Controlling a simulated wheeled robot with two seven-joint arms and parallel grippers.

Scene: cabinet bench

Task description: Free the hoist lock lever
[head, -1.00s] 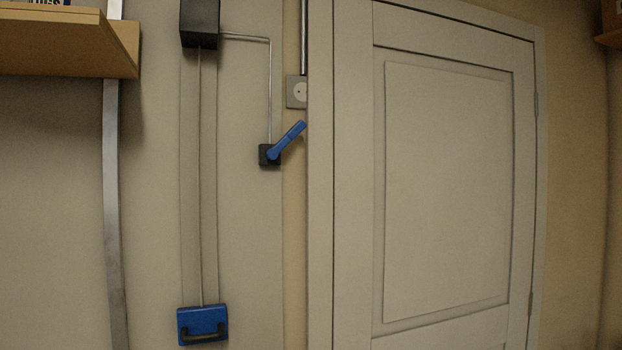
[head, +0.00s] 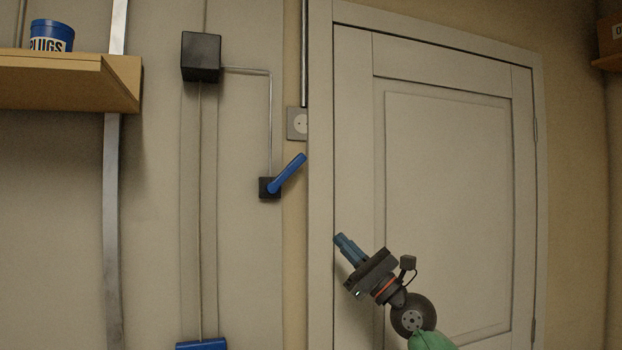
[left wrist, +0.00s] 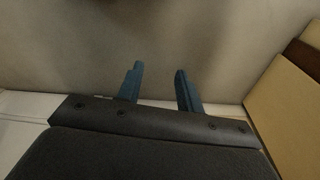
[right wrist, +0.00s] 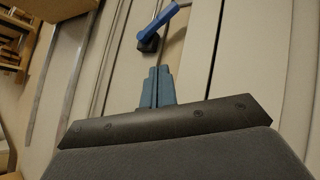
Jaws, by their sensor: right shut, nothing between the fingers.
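The blue hoist lock lever (head: 289,172) sits on a small black wall block (head: 269,189) and slants up to the right. A thin pipe (head: 270,120) runs from that block up to a black box. My right gripper (head: 341,240) is shut and empty, in front of the door's left edge, below and right of the lever and apart from it. In the right wrist view the lever (right wrist: 161,26) lies beyond the shut fingertips (right wrist: 158,70). My left gripper (left wrist: 155,66) shows only in its own wrist view, open with nothing between its fingers.
The black box (head: 201,57) has a cable down to a blue handled block (head: 202,345), mostly cut off below. A wooden shelf (head: 70,84) with a blue plugs tub (head: 52,36) juts out at left. A grey socket (head: 297,123) is beside the door frame. The closed door (head: 450,180) fills the right.

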